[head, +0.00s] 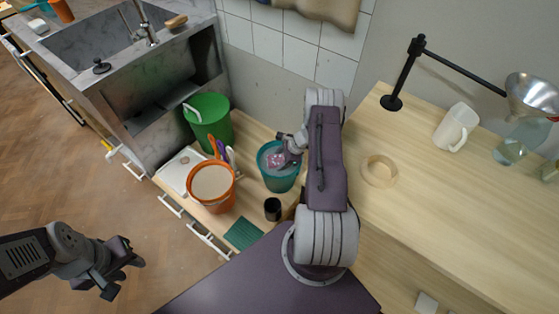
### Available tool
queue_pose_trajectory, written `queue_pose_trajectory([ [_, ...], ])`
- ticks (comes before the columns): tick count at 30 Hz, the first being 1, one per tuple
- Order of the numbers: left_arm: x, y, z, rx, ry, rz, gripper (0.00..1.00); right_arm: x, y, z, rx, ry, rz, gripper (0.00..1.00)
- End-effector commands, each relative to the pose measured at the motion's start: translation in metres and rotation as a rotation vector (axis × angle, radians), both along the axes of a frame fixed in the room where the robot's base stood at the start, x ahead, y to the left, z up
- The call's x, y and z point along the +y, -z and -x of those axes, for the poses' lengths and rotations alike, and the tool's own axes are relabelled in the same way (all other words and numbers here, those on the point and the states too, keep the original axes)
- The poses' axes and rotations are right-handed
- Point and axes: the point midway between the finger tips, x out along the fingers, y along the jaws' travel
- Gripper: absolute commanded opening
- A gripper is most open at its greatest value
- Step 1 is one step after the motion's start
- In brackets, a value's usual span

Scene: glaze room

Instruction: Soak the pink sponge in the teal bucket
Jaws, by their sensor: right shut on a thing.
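The teal bucket (279,181) stands on the low wooden shelf in the middle of the head view, with greyish liquid inside. The pink sponge (274,160) shows as a small pink patch within the bucket's opening, at the tip of my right gripper (280,158). My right gripper reaches down over the bucket's rim and is shut on the sponge. Its fingers and part of the sponge are hard to make out. My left gripper (124,277) hangs over the floor at lower left, empty, with its fingers apart.
An orange bucket (211,203) with pale contents stands left of the teal one, a green bucket (208,134) behind. A black cup (272,209) and green mat (243,234) lie in front. The right counter holds a tape ring (379,171) and white mug (456,127).

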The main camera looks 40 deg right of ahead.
Motion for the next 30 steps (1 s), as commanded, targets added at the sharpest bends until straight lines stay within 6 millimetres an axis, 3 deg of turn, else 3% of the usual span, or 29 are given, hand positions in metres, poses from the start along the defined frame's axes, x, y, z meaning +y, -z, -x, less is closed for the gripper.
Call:
queue_pose_trajectory([
  [27,0.0,-0.082,0.0,0.0,0.0,0.0,0.36,0.0,-0.106,0.0,0.0,0.0,0.0,0.23],
  [30,0.0,-0.084,0.0,0.0,0.0,0.0,0.36,0.0,-0.11,0.0,0.0,0.0,0.0,0.23],
])
